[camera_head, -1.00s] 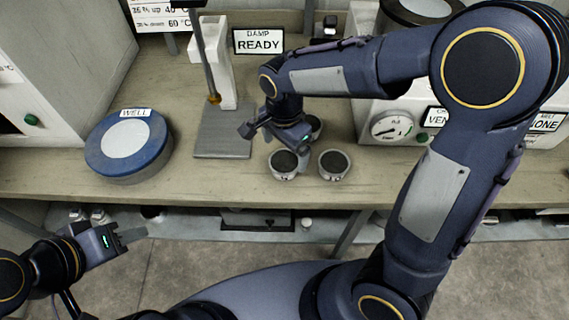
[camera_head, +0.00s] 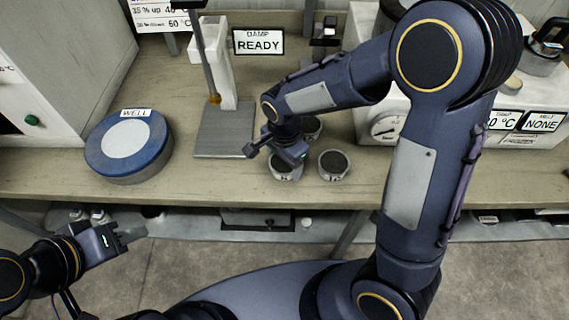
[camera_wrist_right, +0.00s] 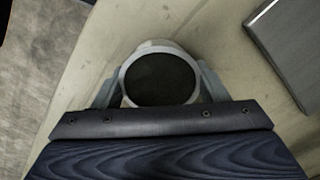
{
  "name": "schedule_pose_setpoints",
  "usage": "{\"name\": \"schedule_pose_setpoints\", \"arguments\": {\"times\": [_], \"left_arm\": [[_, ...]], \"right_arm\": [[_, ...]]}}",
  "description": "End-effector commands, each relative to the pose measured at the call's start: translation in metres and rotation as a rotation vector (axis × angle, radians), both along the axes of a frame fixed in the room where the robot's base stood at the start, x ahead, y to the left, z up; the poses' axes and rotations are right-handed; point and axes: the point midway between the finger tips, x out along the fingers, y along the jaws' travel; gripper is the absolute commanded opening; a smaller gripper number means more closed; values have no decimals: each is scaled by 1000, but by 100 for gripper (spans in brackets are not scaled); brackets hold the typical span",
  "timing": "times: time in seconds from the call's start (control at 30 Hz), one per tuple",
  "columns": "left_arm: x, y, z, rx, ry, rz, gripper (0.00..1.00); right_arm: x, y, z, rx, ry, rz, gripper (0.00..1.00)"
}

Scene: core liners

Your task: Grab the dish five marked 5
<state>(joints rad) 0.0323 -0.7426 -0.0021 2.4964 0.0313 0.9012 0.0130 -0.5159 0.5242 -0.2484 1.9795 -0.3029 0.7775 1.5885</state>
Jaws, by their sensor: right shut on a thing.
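Three small round dishes with pale rims and dark contents stand on the bench. The front left dish (camera_head: 283,175) is partly hidden under my right gripper (camera_head: 284,160). In the right wrist view this dish (camera_wrist_right: 160,80) sits between the two fingers of my right gripper (camera_wrist_right: 160,88), which is shut on it. The front right dish (camera_head: 333,165) stands just beside it. The back dish (camera_head: 312,127) is partly covered by my right wrist. I cannot read a 5 on any dish. My left gripper (camera_head: 124,237) is low at the left, in front of the bench, empty.
A blue round unit labelled WELL (camera_head: 125,150) stands at the left. A stand with a flat grey base (camera_head: 224,135) is left of the dishes. A READY sign (camera_head: 258,41) is behind. A white device with a gauge (camera_head: 385,127) stands at the right. The bench front is clear.

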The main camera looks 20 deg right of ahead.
Motion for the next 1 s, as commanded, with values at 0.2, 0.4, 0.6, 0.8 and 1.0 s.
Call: {"name": "schedule_pose_setpoints", "arguments": {"times": [0.2, 0.4, 0.6, 0.8, 1.0], "left_arm": [[0, 0, 0, 0, 0, 0, 36], [0, 0, 0, 0, 0, 0, 36], [0, 0, 2, 0, 0, 0, 36], [0, 0, 1, 0, 0, 0, 36], [0, 0, -2, 0, 0, 0, 36]], "right_arm": [[0, 0, 1, 0, -1, 0, 40], [0, 0, 4, 1, -2, 0, 40], [1, 0, 26, 2, -6, -1, 40], [-28, 0, 66, 5, -7, 3, 40], [-75, -3, 102, 4, -5, 4, 40]]}}
